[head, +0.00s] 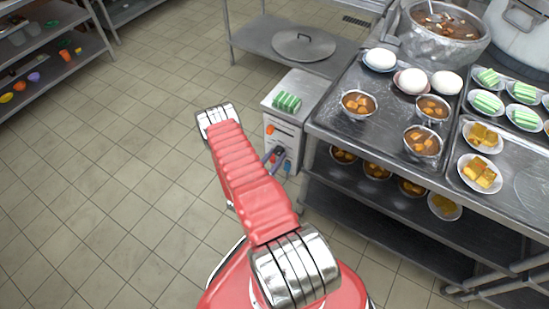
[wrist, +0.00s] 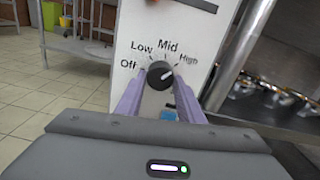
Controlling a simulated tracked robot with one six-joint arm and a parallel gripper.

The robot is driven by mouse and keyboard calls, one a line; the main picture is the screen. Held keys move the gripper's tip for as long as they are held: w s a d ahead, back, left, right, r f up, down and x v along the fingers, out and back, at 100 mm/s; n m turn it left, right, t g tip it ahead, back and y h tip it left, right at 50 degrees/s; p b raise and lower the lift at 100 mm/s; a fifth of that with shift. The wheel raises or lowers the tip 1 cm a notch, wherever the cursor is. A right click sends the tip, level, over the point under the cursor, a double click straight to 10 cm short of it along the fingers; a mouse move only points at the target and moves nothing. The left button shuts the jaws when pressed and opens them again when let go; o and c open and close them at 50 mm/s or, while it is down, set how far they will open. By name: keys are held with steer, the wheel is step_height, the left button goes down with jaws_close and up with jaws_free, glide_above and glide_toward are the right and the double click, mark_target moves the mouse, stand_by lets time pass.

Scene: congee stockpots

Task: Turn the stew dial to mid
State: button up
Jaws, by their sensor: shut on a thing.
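The stew dial (wrist: 160,75) is a round dark knob on the white front of a box-shaped unit (head: 295,92). Labels Off, Low, Mid and High run around it from left to right. Its white pointer mark slants up and right, toward High and past Mid. My gripper (wrist: 160,92) has its two pale purple fingers closed against the knob, one on each side.
Green striped pieces (head: 287,102) lie on top of the unit. A steel counter (head: 385,145) with bowls and plates stands close on the right. A low shelf with a round lid (head: 303,45) is behind. Tiled floor (head: 120,130) is clear to the left.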

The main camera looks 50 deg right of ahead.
steer(key=n, duration=0.3)
steer(key=shift+d+r+n, duration=0.1)
steer(key=shift+d+n, duration=0.05)
steer(key=shift+n, duration=2.05)
steer(key=shift+w, duration=0.1)
steer(key=o, duration=1.1)
steer(key=shift+c, duration=0.2)
steer(key=s+a, duration=0.1)
steer(key=a, duration=1.3)
steer(key=shift+s, duration=0.25)
